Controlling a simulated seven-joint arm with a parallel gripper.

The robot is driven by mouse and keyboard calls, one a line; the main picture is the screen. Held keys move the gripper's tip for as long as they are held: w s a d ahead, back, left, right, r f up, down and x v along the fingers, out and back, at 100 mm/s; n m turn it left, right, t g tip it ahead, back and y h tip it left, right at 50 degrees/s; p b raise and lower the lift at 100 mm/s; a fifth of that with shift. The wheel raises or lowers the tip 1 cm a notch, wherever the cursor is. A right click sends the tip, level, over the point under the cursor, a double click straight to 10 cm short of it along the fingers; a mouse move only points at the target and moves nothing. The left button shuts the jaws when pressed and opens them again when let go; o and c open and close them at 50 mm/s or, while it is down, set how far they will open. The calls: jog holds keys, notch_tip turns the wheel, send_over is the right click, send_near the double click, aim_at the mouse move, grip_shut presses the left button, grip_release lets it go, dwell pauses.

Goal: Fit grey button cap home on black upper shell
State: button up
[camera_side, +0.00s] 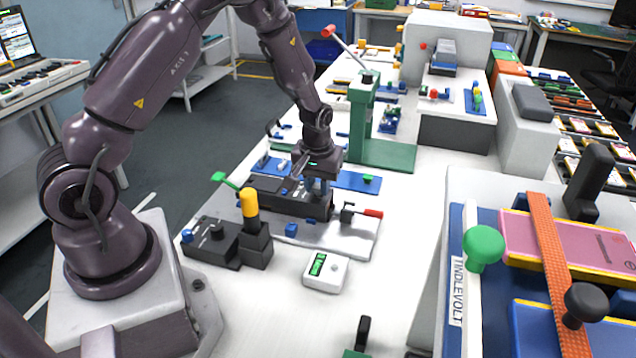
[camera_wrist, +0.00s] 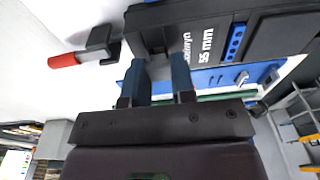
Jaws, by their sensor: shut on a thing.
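The black upper shell (camera_side: 279,196) lies on a grey plate on the bench in the side view. In the wrist view the shell (camera_wrist: 222,42) fills the top, with white lettering "55 mm" and a blue strip. My gripper (camera_side: 319,187) points down over the shell's right end. In the wrist view its fingers (camera_wrist: 160,74) stand slightly apart, shut on a small grey piece that I take for the grey button cap; it is mostly hidden between them. The fingertips are right at the shell's edge. I cannot tell whether the cap touches its seat.
A red-handled clamp (camera_side: 361,212) stands right of the shell, and a green-handled one (camera_side: 225,181) left. A black block with a yellow knob (camera_side: 249,204) and a white meter (camera_side: 325,271) are in front. A green press (camera_side: 362,125) stands behind.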

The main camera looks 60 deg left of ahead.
aim_at(317, 200)
jog(key=shift+f, duration=0.45)
jog(key=shift+r, duration=0.1)
jog(key=shift+r, duration=0.35)
jog(key=shift+f, duration=0.45)
dwell(0.7)
jog(key=o, duration=1)
jog(key=shift+c, duration=0.2)
notch_tip(317, 200, up, 13)
jog(key=d, duration=0.1)
jog(key=shift+s, duration=0.45)
jog(key=shift+d, duration=0.1)
